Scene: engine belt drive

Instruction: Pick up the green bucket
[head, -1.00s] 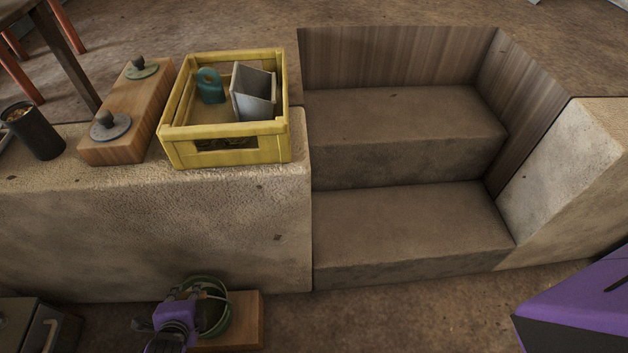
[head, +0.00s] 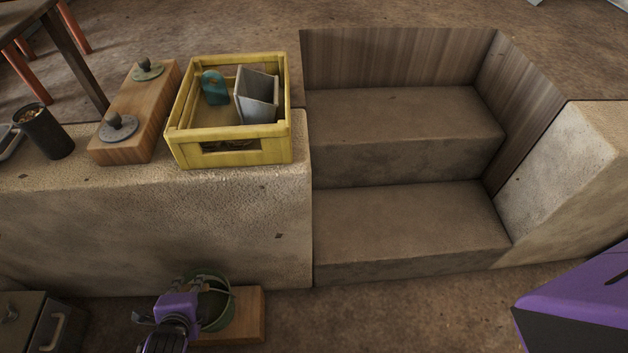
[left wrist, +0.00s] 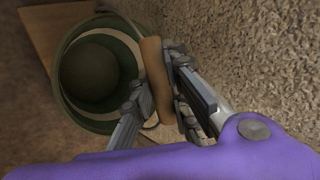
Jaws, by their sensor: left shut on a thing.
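The green bucket (head: 217,309) is at the bottom of the head view, over a wooden board, partly covered by my left gripper (head: 188,294). In the left wrist view the bucket (left wrist: 72,112) shows its round open rim and dark inside. My left gripper (left wrist: 160,88) has a finger on each side of the bucket's brown handle grip (left wrist: 156,70) and is shut on it, beside the rim. I cannot tell whether the bucket is touching the board. My right gripper is not in view.
The wooden board (head: 249,318) lies at the foot of a rough stone wall (head: 150,235). A yellow crate (head: 232,155) stands on the ledge, beside a wooden block (head: 130,150) and a dark cup (head: 45,133). Steps (head: 405,220) are to the right. A metal box (head: 22,318) is at lower left.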

